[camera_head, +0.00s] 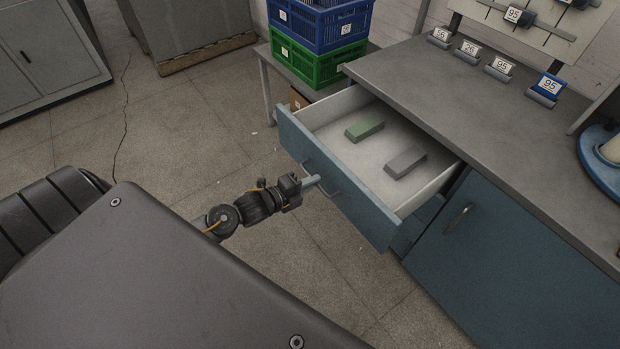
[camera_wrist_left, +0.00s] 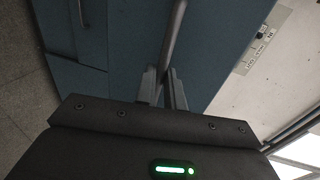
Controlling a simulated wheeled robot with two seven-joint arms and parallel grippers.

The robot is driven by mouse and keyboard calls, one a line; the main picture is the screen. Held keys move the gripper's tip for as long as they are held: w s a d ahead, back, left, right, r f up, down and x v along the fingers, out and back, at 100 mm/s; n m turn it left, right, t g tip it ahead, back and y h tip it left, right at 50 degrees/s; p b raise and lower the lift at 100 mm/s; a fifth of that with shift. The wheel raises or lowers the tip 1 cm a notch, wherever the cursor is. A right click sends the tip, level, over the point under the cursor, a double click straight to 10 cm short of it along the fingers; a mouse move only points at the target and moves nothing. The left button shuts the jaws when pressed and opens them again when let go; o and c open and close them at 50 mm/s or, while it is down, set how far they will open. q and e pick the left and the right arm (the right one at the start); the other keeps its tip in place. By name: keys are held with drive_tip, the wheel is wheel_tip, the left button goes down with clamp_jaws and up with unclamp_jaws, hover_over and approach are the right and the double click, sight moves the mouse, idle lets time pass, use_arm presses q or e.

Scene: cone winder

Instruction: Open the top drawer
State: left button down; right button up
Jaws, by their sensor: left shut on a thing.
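The top drawer (camera_head: 345,190) has a blue front and stands pulled out of the grey-topped bench. Its inside shows a green block (camera_head: 364,130) and a grey block (camera_head: 405,162) lying on the pale bottom. My left gripper (camera_head: 312,181) is at the drawer's handle (camera_head: 327,186), in front of the blue face. In the left wrist view the two fingers (camera_wrist_left: 164,88) are shut on the metal bar of the handle (camera_wrist_left: 174,40). My right gripper is not in view.
The bench top (camera_head: 440,85) carries several numbered tags at its back. A blue cabinet door (camera_head: 500,260) with a handle is right of the drawer. Blue (camera_head: 320,22) and green crates (camera_head: 312,65) stand on a side table behind. Open floor lies left of the drawer.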

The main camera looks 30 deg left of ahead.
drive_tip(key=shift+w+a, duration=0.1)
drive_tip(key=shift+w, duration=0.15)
use_arm(q)
drive_tip(key=c, duration=1.7)
unclamp_jaws()
drive_tip(key=shift+o, duration=1)
drive_tip(key=b+v, duration=0.1)
drive_tip(key=v, duration=1)
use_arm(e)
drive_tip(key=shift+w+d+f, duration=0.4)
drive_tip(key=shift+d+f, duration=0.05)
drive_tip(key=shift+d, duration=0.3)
use_arm(q)
drive_tip(key=shift+f, duration=0.1)
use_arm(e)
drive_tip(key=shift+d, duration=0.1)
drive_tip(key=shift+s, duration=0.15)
